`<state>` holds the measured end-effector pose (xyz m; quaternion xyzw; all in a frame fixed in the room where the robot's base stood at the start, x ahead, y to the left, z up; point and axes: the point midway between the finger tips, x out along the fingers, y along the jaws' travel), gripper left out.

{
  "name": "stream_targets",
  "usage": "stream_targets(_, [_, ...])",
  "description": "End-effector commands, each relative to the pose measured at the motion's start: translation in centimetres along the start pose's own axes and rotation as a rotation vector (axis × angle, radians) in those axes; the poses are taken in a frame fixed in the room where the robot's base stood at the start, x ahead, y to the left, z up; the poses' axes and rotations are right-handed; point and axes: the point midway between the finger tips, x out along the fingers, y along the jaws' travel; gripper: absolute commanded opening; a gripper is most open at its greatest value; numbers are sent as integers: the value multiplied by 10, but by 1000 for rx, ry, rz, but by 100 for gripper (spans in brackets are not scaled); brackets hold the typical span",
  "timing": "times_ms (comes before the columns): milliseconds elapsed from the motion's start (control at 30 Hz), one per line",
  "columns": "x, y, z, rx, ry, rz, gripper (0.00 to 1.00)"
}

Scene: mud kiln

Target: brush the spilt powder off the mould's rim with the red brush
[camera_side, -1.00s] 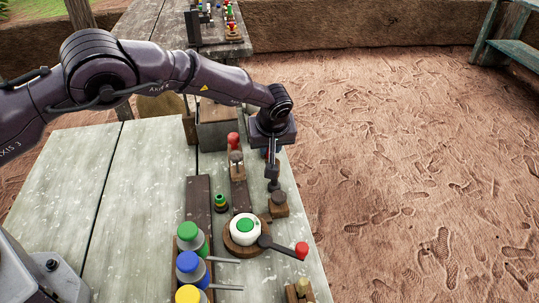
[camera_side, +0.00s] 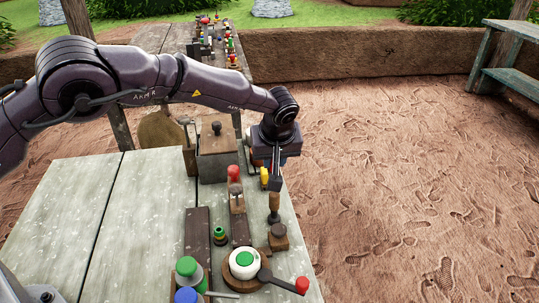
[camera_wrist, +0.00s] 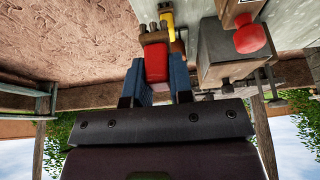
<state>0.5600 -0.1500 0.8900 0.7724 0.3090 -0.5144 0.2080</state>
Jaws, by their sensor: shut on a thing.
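My gripper (camera_side: 275,184) points down above the right edge of the table. In the wrist view its blue fingers (camera_wrist: 157,85) are shut on the red block-like handle of the brush (camera_wrist: 155,62). The mould (camera_side: 243,262) appears to be the white round piece with a green centre. It sits on a round wooden base, nearer the camera than my gripper. Powder on its rim is too small to tell.
A dark handle with a red knob (camera_side: 302,284) sticks out right of the mould. Green-capped (camera_side: 186,266) and blue-capped jars stand front left. A red-knobbed wooden piece (camera_side: 234,173), a yellow object (camera_side: 264,177) and a lidded box (camera_side: 217,155) stand behind. The left tabletop is clear.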

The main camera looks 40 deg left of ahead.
Motion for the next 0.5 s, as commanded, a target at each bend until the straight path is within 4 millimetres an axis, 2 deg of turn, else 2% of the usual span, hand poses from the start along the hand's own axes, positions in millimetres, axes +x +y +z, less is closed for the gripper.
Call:
stream_targets(100, [-28,20,24,52,10,41,2])
stream_targets(233, [-65,28,72,135,17,64,2])
stream_targets(333, [-91,19,113,169,16,68,2])
stream_targets(400, [-105,6,139,171,13,65,2])
stream_targets(500, [-114,-16,164,147,8,49,2])
